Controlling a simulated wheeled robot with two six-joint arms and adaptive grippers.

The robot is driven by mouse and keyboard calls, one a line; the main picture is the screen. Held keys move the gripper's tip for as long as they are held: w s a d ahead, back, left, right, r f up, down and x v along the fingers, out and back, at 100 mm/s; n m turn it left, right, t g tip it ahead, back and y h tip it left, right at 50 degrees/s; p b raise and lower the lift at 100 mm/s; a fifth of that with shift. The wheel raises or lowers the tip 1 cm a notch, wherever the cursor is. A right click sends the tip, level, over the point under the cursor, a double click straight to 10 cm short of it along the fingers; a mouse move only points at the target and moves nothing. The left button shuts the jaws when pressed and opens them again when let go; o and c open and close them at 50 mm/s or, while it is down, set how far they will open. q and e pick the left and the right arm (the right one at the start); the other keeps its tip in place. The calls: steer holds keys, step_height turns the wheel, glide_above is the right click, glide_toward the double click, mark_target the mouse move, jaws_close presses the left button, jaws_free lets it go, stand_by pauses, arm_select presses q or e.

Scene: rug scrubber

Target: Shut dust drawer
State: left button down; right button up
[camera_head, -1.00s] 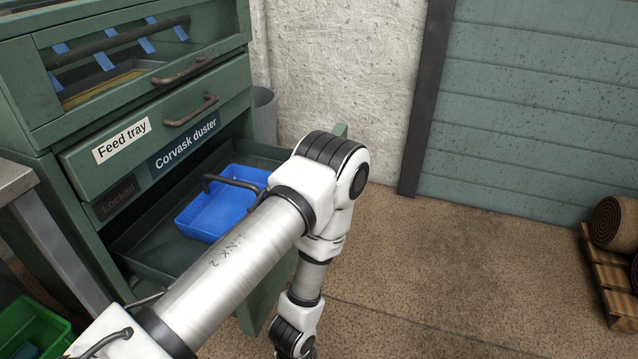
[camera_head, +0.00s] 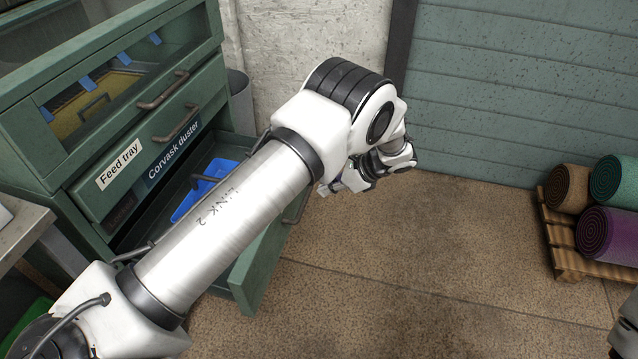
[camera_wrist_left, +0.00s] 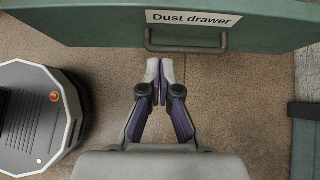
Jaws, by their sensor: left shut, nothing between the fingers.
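The dust drawer (camera_head: 262,264) is pulled out at the bottom of the green machine, with a blue bin (camera_head: 190,205) inside it. My left arm hides much of the drawer. Its front, labelled "Dust drawer", spans the top of the left wrist view (camera_wrist_left: 265,30), with a grey bar handle (camera_wrist_left: 186,48) below the label. My left gripper (camera_wrist_left: 165,66) is shut and empty, in front of the drawer front, its fingertips close to the handle. I cannot tell whether they touch. In the head view the left gripper (camera_head: 330,188) shows partly beside the arm. My right gripper is out of view.
Above the drawer are the feed tray (camera_head: 150,160) and a windowed compartment (camera_head: 110,90), both with handles. A grey bin (camera_head: 240,100) stands behind the machine. Rolled rugs (camera_head: 608,232) lie on a wooden pallet (camera_head: 565,262) at right. The middle floor is clear.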

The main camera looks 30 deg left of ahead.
arm_select(q)
steer(key=x, duration=0.3)
steer(key=a+r+x, duration=0.1)
steer(key=x, duration=0.5)
steer(key=shift+s+a+p, duration=0.2)
steer(key=shift+a+p, duration=0.2)
steer(key=shift+a, duration=0.05)
steer(key=shift+s+a, duration=0.15)
steer(key=shift+a, duration=0.4)
steer(key=shift+a, duration=0.1)
steer(key=s+a+p, duration=0.1)
steer(key=s+a, duration=0.2)
steer(key=a, duration=1.1)
steer(key=s+a+p, duration=0.2)
steer(key=s+a, duration=0.2)
steer(key=a, duration=1)
steer(key=shift+a, duration=0.3)
